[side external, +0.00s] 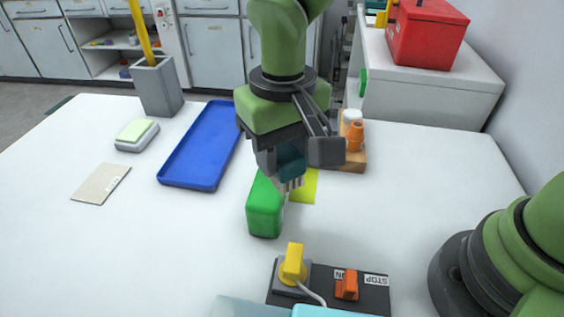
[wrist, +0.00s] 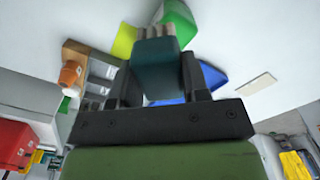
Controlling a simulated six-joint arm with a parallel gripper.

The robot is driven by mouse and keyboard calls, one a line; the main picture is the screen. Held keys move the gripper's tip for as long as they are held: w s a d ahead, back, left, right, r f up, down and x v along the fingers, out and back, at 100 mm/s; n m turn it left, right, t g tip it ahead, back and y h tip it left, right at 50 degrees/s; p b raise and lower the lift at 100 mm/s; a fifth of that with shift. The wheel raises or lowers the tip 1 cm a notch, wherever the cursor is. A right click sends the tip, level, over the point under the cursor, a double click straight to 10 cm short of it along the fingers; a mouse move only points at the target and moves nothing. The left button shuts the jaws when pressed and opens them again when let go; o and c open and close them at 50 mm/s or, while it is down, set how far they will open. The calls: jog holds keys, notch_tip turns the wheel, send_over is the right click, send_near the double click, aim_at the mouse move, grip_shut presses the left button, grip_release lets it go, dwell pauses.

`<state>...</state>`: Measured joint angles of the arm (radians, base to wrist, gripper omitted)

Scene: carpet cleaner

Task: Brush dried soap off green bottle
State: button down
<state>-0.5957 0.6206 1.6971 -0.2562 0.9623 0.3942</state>
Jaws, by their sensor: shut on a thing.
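A green bottle (side external: 265,207) stands on the white table, right of the blue tray. It also shows in the wrist view (wrist: 181,22), beyond my gripper. My gripper (side external: 290,165) is above and just behind the bottle, shut on a dark teal brush (side external: 291,166). The brush fills the space between the jaws in the wrist view (wrist: 157,65). Its pale bristles point down, close to the bottle's upper right side. I cannot tell whether they touch it. Any dried soap on the bottle is too small to make out.
A blue tray (side external: 200,146) lies left of the bottle. A yellow sheet (side external: 306,187) lies beside it. A switch panel (side external: 371,297) with a yellow plug stands in front. A wooden rack (side external: 349,165) is behind my gripper. The left front table is clear.

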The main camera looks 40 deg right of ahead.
jog(key=shift+r, duration=1.4)
